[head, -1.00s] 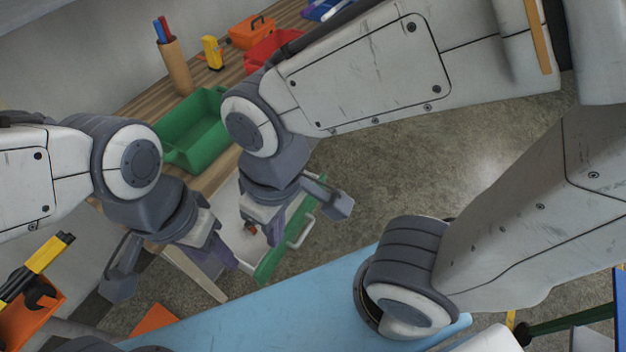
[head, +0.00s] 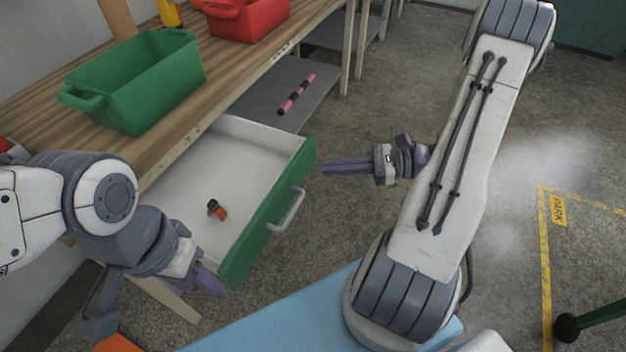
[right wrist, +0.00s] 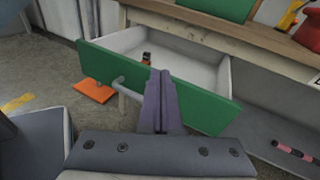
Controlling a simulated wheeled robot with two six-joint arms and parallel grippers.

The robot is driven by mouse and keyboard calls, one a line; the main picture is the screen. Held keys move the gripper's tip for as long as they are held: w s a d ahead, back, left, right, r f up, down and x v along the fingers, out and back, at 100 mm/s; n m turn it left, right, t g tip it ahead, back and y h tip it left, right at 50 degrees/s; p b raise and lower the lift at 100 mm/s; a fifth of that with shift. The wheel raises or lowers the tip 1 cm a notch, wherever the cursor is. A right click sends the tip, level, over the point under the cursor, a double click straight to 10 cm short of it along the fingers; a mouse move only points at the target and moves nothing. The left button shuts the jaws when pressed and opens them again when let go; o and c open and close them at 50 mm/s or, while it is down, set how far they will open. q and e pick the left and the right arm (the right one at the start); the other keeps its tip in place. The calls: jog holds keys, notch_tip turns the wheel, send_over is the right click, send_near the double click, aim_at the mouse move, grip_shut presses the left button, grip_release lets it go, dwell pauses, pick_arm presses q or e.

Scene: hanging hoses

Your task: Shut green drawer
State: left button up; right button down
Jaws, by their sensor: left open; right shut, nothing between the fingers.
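The green drawer (head: 252,245) stands pulled out under the wooden workbench, with a green front, grey handle (head: 288,210) and white inside. It also shows in the right wrist view (right wrist: 205,105). A small orange-and-black object (head: 217,208) lies in it. My right gripper (head: 326,167) is shut and empty in front of the drawer front, near its far end in the head view. In the right wrist view its fingers (right wrist: 161,75) overlap the front, right of the handle; contact cannot be told. My left gripper (head: 213,287) is open, near the front's near end.
A green bin (head: 140,85) and a red bin (head: 250,18) stand on the workbench (head: 190,118). A striped rod (head: 296,93) lies on the grey lower shelf. A light-blue surface (head: 290,315) is at the bottom.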

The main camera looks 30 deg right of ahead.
aim_at(303, 154)
jog(key=d+f+m+t+h+b, duration=0.3)
jog(key=d+f+m+t, duration=0.3)
jog(key=d+f, duration=0.15)
jog(key=x, duration=0.7)
jog(key=r+b+x, duration=0.1)
jog(key=x, duration=0.3)
jog(key=shift+w+a, duration=0.2)
jog(key=shift+w, duration=0.15)
pick_arm(q)
jog(key=shift+f, duration=2.95)
pick_arm(e)
jog(key=shift+w+a, duration=0.25)
jog(key=shift+w, duration=0.1)
